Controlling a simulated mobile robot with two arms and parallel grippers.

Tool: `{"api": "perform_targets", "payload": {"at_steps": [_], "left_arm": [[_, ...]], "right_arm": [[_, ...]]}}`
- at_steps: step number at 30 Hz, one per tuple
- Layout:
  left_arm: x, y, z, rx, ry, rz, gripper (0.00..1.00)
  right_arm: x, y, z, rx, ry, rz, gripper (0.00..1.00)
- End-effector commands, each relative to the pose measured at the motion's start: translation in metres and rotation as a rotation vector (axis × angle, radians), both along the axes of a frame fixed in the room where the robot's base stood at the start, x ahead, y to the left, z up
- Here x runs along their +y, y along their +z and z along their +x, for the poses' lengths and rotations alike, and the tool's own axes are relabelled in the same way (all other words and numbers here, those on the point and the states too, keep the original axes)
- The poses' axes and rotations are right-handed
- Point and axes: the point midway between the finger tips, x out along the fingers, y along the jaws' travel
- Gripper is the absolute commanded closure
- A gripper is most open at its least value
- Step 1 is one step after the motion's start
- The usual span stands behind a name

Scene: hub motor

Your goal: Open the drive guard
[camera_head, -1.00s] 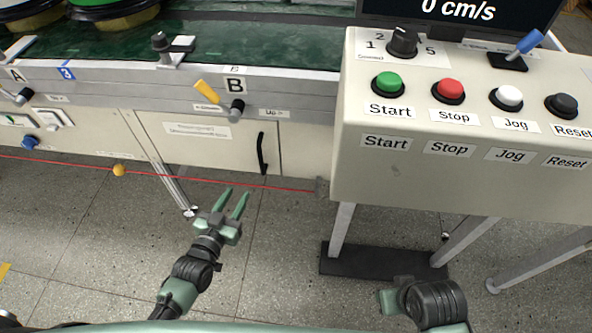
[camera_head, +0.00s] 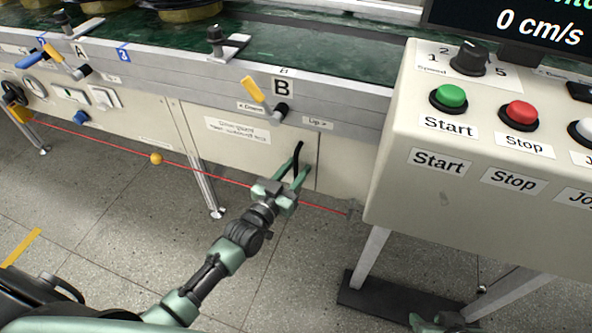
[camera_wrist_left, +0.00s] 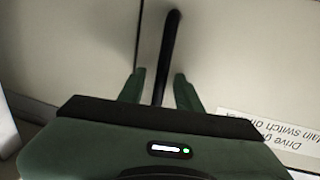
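The drive guard (camera_head: 222,152) is a cream panel below the conveyor, closed flush with its neighbour. Its label (camera_head: 237,130) also shows in the left wrist view (camera_wrist_left: 275,128), partly cut off. The black upright handle (camera_head: 297,155) is near the panel's right edge; in the left wrist view the handle (camera_wrist_left: 168,45) runs down between my fingers. My left gripper (camera_head: 299,170) is open around the handle, one finger on each side, with gaps visible (camera_wrist_left: 160,88). My right gripper (camera_head: 445,320) is only partly in view at the bottom edge; its fingers cannot be made out.
A red cord (camera_head: 120,146) with a yellow ball (camera_head: 156,158) runs in front of the panels, past my left gripper. The control box (camera_head: 400,190) stands close to the right. A conveyor leg (camera_head: 205,185) is left of my gripper. Switches (camera_head: 70,95) sit at far left.

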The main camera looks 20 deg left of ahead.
Motion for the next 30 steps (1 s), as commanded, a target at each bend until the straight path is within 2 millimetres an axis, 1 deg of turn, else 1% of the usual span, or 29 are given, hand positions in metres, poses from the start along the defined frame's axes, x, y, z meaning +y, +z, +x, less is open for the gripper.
{"api": "perform_targets", "payload": {"at_steps": [6,7,10,11,30], "left_arm": [[-0.0002,0.0002,0.0006,0.0,0.0,0.0,0.66],[-0.0002,0.0002,0.0006,0.0,0.0,0.0,0.69],[-0.0001,0.0002,0.0005,0.0,0.0,0.0,0.96],[-0.0001,0.0002,0.0005,0.0,0.0,0.0,1.0],[-0.0001,0.0002,0.0003,-0.001,0.0,0.0,1.0]], "right_arm": [[0.0004,0.0003,0.0008,-0.003,0.0,0.001,0.64],[0.0004,0.0003,0.0008,-0.003,0.0,0.001,0.64],[0.0002,0.0003,0.0007,-0.003,0.0,0.001,0.64],[0.0002,0.0003,0.0007,-0.003,0.0,0.001,0.64],[0.0,0.0004,0.0008,-0.003,0.0,0.001,0.64]]}}
